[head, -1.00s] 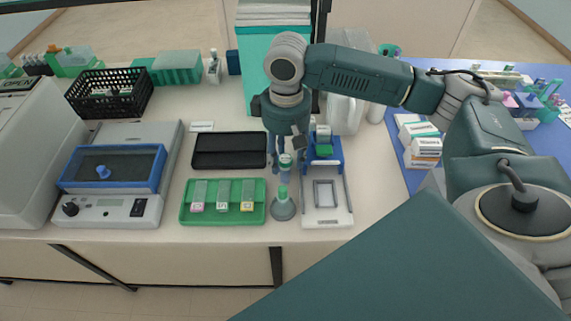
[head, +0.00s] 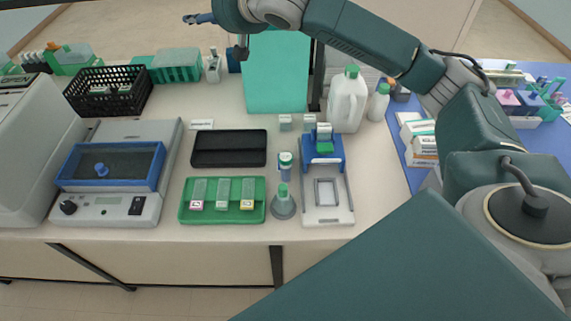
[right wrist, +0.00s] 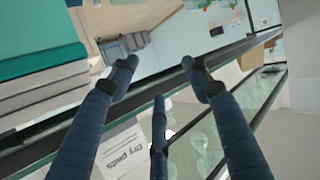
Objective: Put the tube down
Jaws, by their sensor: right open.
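The tube (head: 286,168), with a pale and green cap and a bluish body, stands upright on the bench in the head view. It is between the black tray and the blue-and-white slide device, behind a grey cone-shaped holder with a green-capped bottle (head: 283,203). My right gripper (head: 197,18) is at the top of the head view, well away from the tube. In the right wrist view its fingers (right wrist: 160,85) are spread with nothing between them. My left gripper is not in view.
A green tray (head: 223,219) holds slides. A black tray (head: 229,163) lies behind it. The slide device (head: 340,215) is right of the tube. A staining machine (head: 90,207) stands left. A tall teal box (head: 277,95) and a white jug (head: 347,105) stand behind.

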